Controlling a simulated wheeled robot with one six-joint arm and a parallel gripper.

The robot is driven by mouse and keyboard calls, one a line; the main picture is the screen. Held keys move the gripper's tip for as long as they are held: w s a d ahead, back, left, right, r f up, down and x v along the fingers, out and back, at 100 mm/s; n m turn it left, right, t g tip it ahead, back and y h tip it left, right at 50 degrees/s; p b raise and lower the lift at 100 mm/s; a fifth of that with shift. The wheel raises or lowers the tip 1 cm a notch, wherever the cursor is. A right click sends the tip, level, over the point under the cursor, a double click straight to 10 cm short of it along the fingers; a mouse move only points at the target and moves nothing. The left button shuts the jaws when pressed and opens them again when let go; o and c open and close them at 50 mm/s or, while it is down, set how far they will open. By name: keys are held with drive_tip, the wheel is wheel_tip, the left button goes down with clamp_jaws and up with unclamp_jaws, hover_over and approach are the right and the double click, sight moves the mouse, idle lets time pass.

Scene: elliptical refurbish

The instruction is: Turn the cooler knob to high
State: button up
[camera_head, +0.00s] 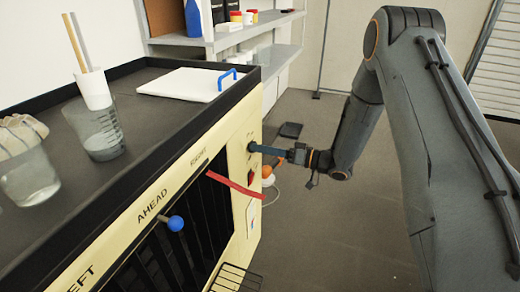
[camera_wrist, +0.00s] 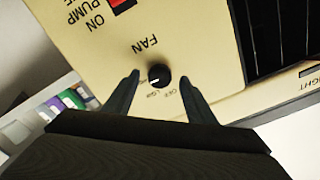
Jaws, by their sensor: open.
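The cooler (camera_head: 122,228) is a cream cabinet with a dark top and dark vent slats, at the left of the head view. Its round black knob (camera_wrist: 159,75) sits under the upside-down word FAN in the wrist view. A white mark on the knob points to the lower left in that picture; the small print around it is hard to read. My gripper (camera_wrist: 158,77) is open, with one finger on each side of the knob. Contact cannot be told. In the head view my gripper (camera_head: 262,149) reaches the panel's far end and hides the knob.
A red switch (camera_wrist: 122,4) marked PUMP is near the knob. A red strip (camera_head: 235,184) sticks out from the vent, and a blue ball lever (camera_head: 175,223) stands by AHEAD. A beaker (camera_head: 98,130), a jar (camera_head: 28,172) and a white board (camera_head: 185,84) are on top.

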drive_tip(key=v, duration=0.6)
drive_tip(key=shift+d+b, duration=0.2)
drive_tip(key=shift+b, duration=0.2)
drive_tip(key=w+d+r+m+t+h, duration=0.3)
drive_tip(key=d+m+t+h, duration=0.1)
drive_tip(key=d+h, duration=0.75)
drive_tip(key=s+r+m+g+h+p, duration=0.1)
drive_tip(key=s+g+h, duration=0.4)
drive_tip(key=s, duration=2.8)
drive_tip(key=d+r+m+g, duration=0.1)
drive_tip(key=m+g, duration=0.1)
drive_tip(key=g, duration=0.3)
drive_tip(key=shift+r+p, duration=0.3)
drive_tip(key=shift+p, duration=0.05)
